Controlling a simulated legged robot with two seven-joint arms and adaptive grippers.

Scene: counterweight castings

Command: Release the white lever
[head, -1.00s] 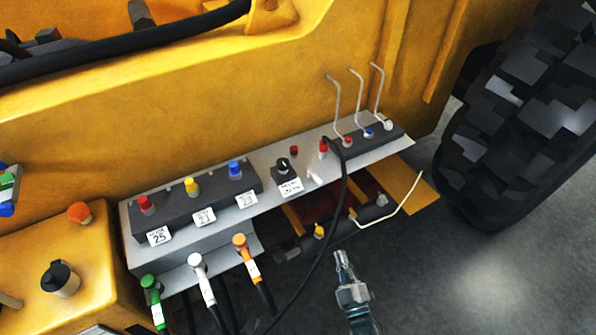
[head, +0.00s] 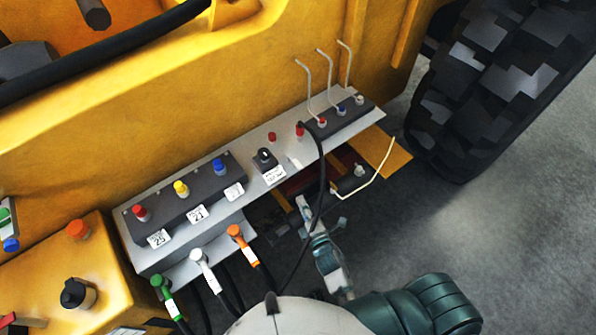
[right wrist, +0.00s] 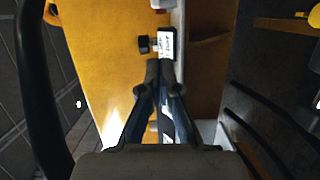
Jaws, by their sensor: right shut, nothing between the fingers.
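Three bent pale rod levers stand at the right end of the grey panel (head: 140,256), with red, blue and white bases. The white-based lever (head: 349,65) is the rightmost and stands upright. A separate cream-white bent rod (head: 376,172) runs from the dark cylinder below the panel up to the right. I cannot tell which one the task means. My right gripper (head: 303,203) is shut and empty, below the panel's front edge and left of both. In the right wrist view, its fingertips (right wrist: 154,66) meet just below a white label. My left gripper is out of view.
A black dial (head: 264,156) and a black cable (head: 322,170) are close to my right gripper. Green, white and orange hose couplings (head: 202,258) hang at the left. A big tyre (head: 490,90) stands at the right. The floor at the lower right is clear.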

